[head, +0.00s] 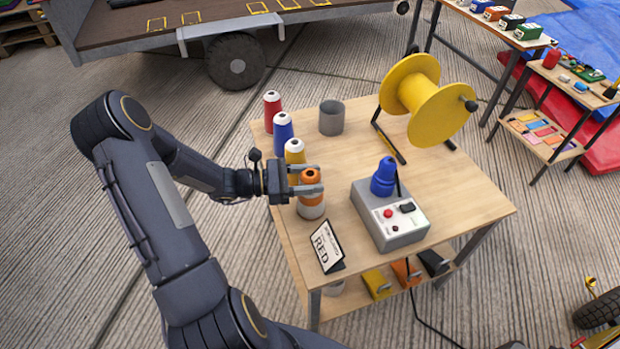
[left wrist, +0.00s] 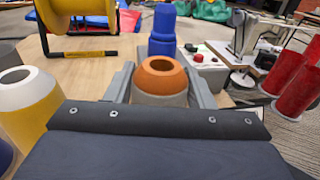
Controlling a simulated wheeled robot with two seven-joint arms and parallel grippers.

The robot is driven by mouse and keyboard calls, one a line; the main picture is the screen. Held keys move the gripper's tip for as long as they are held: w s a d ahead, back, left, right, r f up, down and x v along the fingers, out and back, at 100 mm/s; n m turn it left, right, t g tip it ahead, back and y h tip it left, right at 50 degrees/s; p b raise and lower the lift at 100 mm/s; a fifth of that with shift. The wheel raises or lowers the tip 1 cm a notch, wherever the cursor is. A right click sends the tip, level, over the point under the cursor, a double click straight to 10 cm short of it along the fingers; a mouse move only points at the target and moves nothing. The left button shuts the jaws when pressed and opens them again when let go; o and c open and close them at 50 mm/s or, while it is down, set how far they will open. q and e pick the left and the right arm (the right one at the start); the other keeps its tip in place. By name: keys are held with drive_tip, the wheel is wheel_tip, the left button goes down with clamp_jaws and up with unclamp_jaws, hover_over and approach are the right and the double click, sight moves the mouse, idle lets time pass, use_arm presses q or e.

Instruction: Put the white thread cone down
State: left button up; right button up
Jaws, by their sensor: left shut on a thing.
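The white thread cone (head: 311,211) has an orange top and a pale lower body. It stands upright at the front left of the wooden table, at the near end of a row of cones. My left gripper (head: 307,183) is shut on its orange upper part, one finger on each side. The left wrist view shows the orange top (left wrist: 160,77) with its hole between the fingers (left wrist: 160,88). The cone's base looks at tabletop level, but I cannot tell whether it touches. My right gripper is not in view.
The yellow cone (head: 294,152) is close behind the gripper, with blue (head: 283,132) and red (head: 272,109) cones beyond. A RED sign (head: 327,247) stands in front. A grey switch box (head: 392,222) is to the right. A grey cup (head: 332,117) and yellow reel (head: 427,99) stand farther back.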

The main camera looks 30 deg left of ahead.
use_arm(q)
drive_tip(key=shift+f, duration=0.1)
drive_tip(key=shift+f, duration=0.15)
drive_tip(key=o, duration=1.1)
drive_tip(key=shift+o, duration=0.2)
